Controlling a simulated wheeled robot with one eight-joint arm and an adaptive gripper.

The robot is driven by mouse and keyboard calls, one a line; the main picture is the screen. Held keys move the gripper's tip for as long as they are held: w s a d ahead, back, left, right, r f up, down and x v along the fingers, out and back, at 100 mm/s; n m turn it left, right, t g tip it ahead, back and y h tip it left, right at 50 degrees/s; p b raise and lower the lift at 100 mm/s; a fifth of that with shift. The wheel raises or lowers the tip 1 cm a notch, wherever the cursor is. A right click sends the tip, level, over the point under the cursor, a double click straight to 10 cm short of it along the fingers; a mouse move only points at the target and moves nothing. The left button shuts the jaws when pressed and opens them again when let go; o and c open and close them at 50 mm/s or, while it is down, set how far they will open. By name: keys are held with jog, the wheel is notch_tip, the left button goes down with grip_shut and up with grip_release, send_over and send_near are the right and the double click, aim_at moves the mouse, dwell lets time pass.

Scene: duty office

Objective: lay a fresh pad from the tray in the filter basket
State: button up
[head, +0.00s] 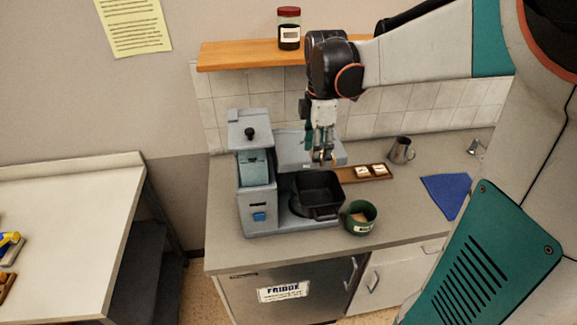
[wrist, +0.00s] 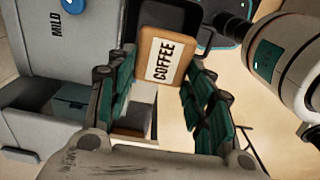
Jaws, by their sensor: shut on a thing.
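My gripper (head: 323,158) is shut on a coffee pad (wrist: 163,57). The pad is tan-edged with a white COFFEE label, and the wrist view shows it between the teal-lined fingers. In the head view the gripper points down above and behind the black open-topped filter basket (head: 319,193), apart from it. The basket is at the right side of the grey coffee machine (head: 259,200); its floor is in shadow. The brown tray (head: 380,177) lies right of the basket and holds pads with white labels (head: 363,172).
A green mug (head: 360,217) stands close to the basket's front right. A metal jug (head: 401,150) and blue cloth (head: 446,194) are farther right. A wooden shelf (head: 235,56) with a jar (head: 289,30) is above. Bare counter (head: 408,198) lies between mug and cloth.

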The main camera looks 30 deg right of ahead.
aim_at(312, 202)
notch_tip(312, 202, down, 16)
jog(key=shift+w+f+b, duration=0.1)
jog(key=shift+f+b, duration=0.1)
jog(key=shift+b, duration=0.45)
jog(key=shift+f, duration=0.15)
jog(key=o, duration=0.6)
jog(key=shift+o, duration=0.3)
notch_tip(312, 202, up, 12)
jog(key=shift+r+p, duration=0.15)
jog(key=shift+p, duration=0.4)
